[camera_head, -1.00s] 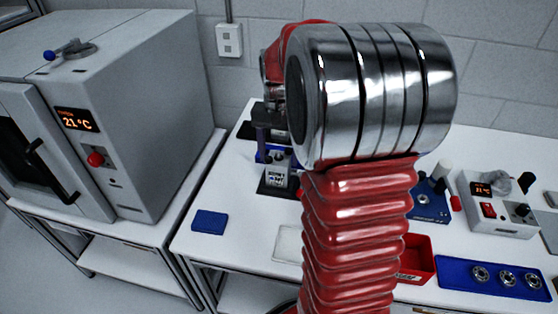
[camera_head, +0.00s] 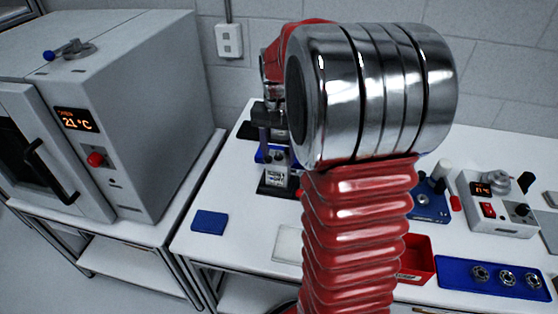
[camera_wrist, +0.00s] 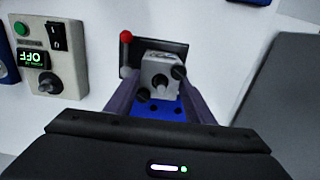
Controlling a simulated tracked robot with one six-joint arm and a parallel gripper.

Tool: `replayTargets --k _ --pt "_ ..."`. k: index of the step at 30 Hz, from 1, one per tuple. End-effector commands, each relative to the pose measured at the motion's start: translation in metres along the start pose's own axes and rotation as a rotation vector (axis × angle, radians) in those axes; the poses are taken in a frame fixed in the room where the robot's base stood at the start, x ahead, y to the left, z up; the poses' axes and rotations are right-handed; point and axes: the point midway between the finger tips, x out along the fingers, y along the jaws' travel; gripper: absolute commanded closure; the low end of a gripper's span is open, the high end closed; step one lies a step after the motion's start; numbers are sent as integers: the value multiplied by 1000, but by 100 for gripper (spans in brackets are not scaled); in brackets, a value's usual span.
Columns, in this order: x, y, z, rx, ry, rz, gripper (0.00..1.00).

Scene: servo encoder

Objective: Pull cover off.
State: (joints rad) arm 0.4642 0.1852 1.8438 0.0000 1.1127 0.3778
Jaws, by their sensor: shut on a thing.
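My gripper (camera_wrist: 162,96) has purple fingers pointing down at a small grey block (camera_wrist: 159,76), one finger on each side. The gripper is shut on this block, which looks like the cover. It has a light round shaft and two dark screw-like knobs. A blue plate (camera_wrist: 166,109) with dark holes lies below it, and a dark base (camera_wrist: 179,48) is beyond. In the head view my gripper (camera_head: 268,140) is at the same fixture, whose black base (camera_head: 277,189) stands on the table. My arm partly hides it. Whether the cover is still seated cannot be told.
A red-knobbed lever (camera_wrist: 126,38) stands close beside the block. A switch box (camera_wrist: 45,62) is farther left in the wrist view. On the table are a blue pad (camera_head: 209,221), a red bin (camera_head: 418,257) and a blue tray (camera_head: 455,276) with metal rings.

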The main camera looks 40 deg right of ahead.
Motion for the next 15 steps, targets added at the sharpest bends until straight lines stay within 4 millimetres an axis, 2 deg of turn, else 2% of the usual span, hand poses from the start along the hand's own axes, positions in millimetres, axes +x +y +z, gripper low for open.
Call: replayTargets --k 15 --pt "-11 0 0 0 1 0 73"
